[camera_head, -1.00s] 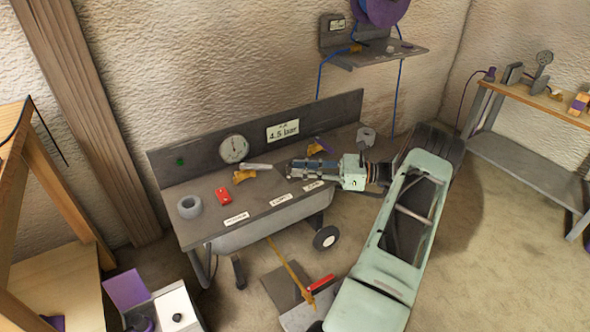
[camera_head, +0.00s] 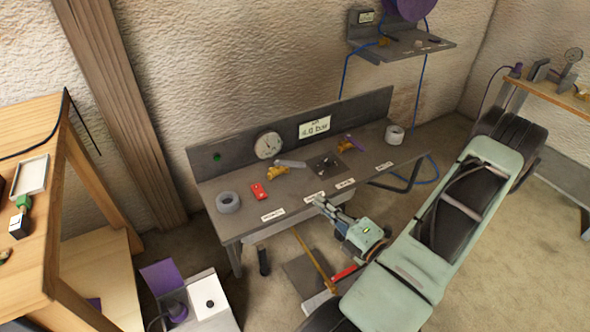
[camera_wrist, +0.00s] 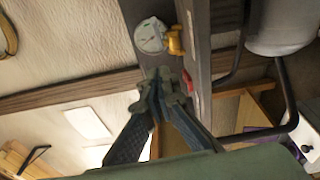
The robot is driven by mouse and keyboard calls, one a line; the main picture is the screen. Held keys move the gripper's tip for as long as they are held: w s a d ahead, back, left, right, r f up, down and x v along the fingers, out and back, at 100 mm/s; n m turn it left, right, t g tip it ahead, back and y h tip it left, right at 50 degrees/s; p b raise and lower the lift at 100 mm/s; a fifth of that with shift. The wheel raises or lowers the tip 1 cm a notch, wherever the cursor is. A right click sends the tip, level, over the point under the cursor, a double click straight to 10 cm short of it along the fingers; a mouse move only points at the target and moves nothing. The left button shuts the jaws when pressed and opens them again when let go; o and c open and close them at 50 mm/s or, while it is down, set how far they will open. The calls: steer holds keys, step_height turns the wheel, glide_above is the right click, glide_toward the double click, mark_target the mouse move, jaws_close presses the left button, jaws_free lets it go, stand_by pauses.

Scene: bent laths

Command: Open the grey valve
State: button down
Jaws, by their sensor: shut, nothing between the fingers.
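The grey valve has a yellow body (camera_head: 277,170) and a grey lever (camera_head: 291,163). It sits on the grey bench (camera_head: 240,205), below the round gauge, with its lever pointing right along the bench. A yellow valve body (camera_wrist: 175,42) beside the gauge also shows in the wrist view; its lever is not clear there. A second valve (camera_head: 350,145), with a purple lever, stands to the right. My gripper (camera_head: 319,202) is at the bench's front edge, in front of the grey valve and apart from it. Its fingers (camera_wrist: 163,82) meet at the tips, empty.
On the bench are a grey ring (camera_head: 228,202), a red item (camera_head: 258,191), a dark plate (camera_head: 324,165) with small parts and a white roll (camera_head: 394,134). The gauge (camera_head: 268,145) and a sign (camera_head: 314,126) are at its back panel. A wooden table (camera_head: 35,130) stands left.

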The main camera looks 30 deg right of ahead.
steer(key=b, duration=0.2)
glide_toward(293, 166)
steer(key=shift+m+h, duration=0.3)
steer(key=shift+h, duration=0.1)
steer(key=w+a, duration=0.1)
steer(key=a, duration=0.1)
steer(key=w+a, duration=0.1)
steer(key=shift+w+a, duration=0.2)
steer(key=shift+a, duration=0.2)
steer(key=w+d, duration=0.2)
steer(key=w, duration=0.1)
steer(key=shift+b, duration=0.35)
steer(key=shift+w+d+r, duration=0.1)
steer(key=shift+w+d, duration=0.2)
steer(key=shift+d, duration=0.05)
steer(key=shift+d+y, duration=0.2)
steer(key=shift+y, duration=0.1)
